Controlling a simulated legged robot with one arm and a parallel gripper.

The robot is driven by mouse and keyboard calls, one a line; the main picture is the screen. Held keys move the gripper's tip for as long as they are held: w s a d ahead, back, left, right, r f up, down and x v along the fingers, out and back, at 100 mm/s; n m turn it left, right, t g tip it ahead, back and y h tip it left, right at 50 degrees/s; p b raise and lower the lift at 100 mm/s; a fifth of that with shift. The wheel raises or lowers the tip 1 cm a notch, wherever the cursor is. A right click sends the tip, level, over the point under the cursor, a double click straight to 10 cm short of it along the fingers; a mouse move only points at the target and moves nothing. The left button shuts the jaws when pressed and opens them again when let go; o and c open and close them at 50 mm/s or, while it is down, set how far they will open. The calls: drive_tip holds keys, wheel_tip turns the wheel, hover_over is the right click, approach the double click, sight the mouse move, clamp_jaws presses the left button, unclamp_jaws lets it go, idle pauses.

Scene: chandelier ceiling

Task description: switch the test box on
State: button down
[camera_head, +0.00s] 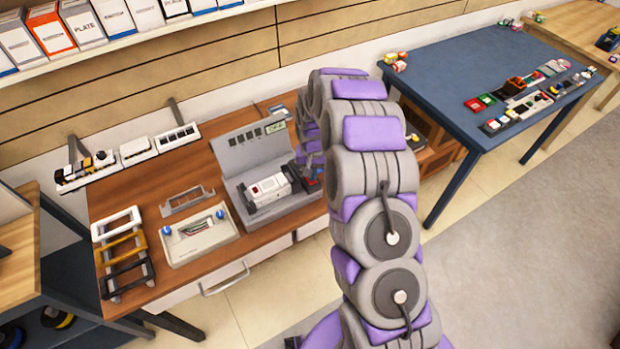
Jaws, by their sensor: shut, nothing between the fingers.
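The test box (237,157) is a grey unit with a sloped back panel, standing on the brown wooden table. A small green display on the panel appears to read "OFF". A white device with a red mark (268,189) sits in the box's lower tray. My gripper (306,183) is shut and empty, at the right end of the tray, close beside the white device. My purple and grey arm partly covers it, and the right side of the box is hidden. I cannot tell whether the gripper touches the box. The switch itself is not clear to see.
On the brown table (190,284), a light panel with blue knobs (198,234) and several stacked frames (121,252) stand left of the box. A blue table (450,70) with small parts stands to the right.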

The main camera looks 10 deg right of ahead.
drive_tip(key=shift+f, duration=0.9)
idle(0.8)
drive_tip(key=shift+r, duration=0.15)
drive_tip(key=shift+r+p, duration=0.95)
drive_tip(key=shift+r, duration=2.4)
drive_tip(key=s+r+n+g+b, duration=0.1)
drive_tip(key=s+r, duration=0.9)
drive_tip(key=s, duration=0.3)
drive_tip(key=s+r+n, duration=0.1)
drive_tip(key=s+r, duration=0.9)
drive_tip(key=s, duration=1.9)
drive_tip(key=shift+r+g+b, duration=0.4)
drive_tip(key=shift+b, duration=0.05)
